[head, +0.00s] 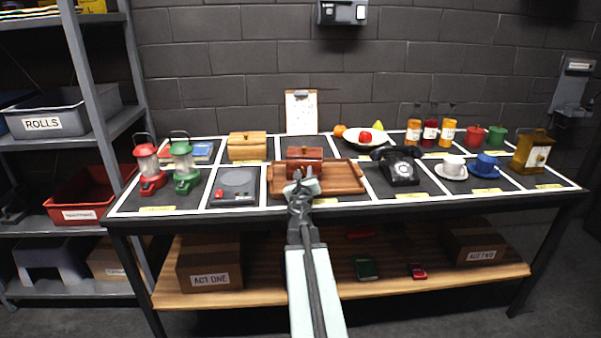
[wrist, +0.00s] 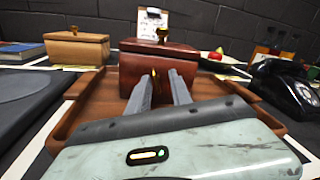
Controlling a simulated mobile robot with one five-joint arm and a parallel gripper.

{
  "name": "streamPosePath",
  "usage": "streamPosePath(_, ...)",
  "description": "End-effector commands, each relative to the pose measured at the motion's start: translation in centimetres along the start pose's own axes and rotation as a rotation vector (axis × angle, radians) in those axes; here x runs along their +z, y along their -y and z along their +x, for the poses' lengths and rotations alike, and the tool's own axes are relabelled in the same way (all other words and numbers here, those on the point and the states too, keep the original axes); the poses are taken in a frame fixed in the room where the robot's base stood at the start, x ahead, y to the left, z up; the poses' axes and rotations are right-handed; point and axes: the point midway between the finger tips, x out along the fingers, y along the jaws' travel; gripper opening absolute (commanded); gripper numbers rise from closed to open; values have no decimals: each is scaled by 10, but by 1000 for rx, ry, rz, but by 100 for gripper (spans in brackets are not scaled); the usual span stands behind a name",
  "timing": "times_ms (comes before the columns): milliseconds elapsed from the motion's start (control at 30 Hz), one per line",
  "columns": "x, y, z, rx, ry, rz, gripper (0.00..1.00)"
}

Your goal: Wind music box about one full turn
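The music box is a dark red-brown lidded box (head: 304,154) on a wooden tray (head: 345,177) at the middle of the table. It fills the centre of the wrist view (wrist: 205,72), with a small knob on its lid. A small yellow brass key (wrist: 154,74) shows on its front face. My gripper (head: 302,182) is in front of the box, over the tray's near side. In the wrist view its two fingers (wrist: 162,76) point at the box front with a gap between them. The key shows between the tips, nearer the left finger; contact is unclear.
A tan wooden box (head: 247,146) stands behind left and a black telephone (head: 399,168) stands to the right. A grey scale-like plate (head: 236,184) lies left of the tray. A fruit bowl (head: 366,138) and clipboard (head: 301,112) are behind.

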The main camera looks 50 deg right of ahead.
Motion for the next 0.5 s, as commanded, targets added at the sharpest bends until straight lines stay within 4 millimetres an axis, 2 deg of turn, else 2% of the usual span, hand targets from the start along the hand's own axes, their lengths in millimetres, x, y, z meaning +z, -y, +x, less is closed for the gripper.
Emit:
streamPosePath(267, 2, -6, 4, 10, 4, 0, 25)
streamPosePath(300, 2, -6, 4, 10, 4, 0, 23)
streamPosePath(400, 3, -7, 4, 11, 4, 0, 0)
streamPosePath(500, 3, -7, 4, 12, 4, 0, 0)
